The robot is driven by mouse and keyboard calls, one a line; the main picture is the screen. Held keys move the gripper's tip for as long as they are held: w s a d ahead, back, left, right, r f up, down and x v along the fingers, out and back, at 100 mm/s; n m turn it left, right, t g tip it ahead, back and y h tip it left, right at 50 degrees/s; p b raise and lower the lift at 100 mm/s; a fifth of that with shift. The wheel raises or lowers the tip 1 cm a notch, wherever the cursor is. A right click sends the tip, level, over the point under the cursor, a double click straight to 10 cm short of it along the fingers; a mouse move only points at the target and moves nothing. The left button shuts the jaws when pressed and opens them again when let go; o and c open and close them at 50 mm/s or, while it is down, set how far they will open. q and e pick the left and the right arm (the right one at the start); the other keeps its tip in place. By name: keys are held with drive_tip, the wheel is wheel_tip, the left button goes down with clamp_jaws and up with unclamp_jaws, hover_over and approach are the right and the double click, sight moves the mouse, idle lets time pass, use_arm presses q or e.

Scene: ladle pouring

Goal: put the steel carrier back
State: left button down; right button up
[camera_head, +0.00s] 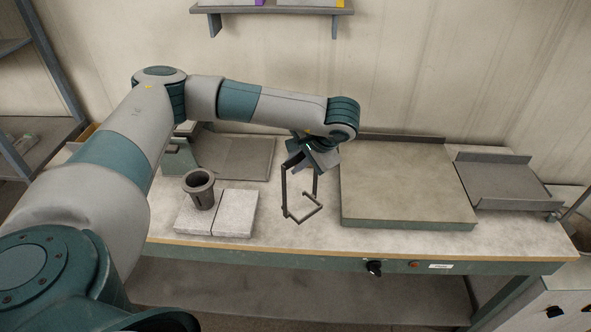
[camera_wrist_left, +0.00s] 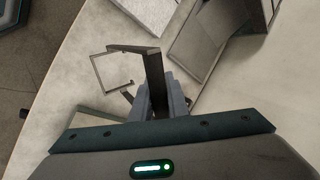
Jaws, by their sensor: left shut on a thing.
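The steel carrier (camera_head: 286,194) is a dark frame of thin bars with an open squarish loop at its lower end. My left gripper (camera_head: 303,160) is shut on the carrier's upper part, and the loop hangs below it, over the bench between the tile pair and the large slab. In the left wrist view the carrier (camera_wrist_left: 152,75) rises from between the fingers of my left gripper (camera_wrist_left: 163,100), with the loop to the left. Whether the loop touches the bench, I cannot tell. My right gripper is not in view.
A dark grey crucible (camera_head: 199,190) stands on two pale tiles (camera_head: 236,212) at the left. A dark plate (camera_head: 245,157) lies behind them. A thick slab (camera_head: 405,185) fills the middle right, with a grey tray (camera_head: 505,186) beyond it. A wall shelf (camera_head: 270,9) is above.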

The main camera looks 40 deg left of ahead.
use_arm(q)
wheel_tip(320, 180, down, 3)
drive_tip(key=shift+p, duration=0.6)
drive_tip(key=shift+f, duration=0.2)
drive_tip(key=c, duration=1.7)
unclamp_jaws()
drive_tip(key=shift+r, duration=0.25)
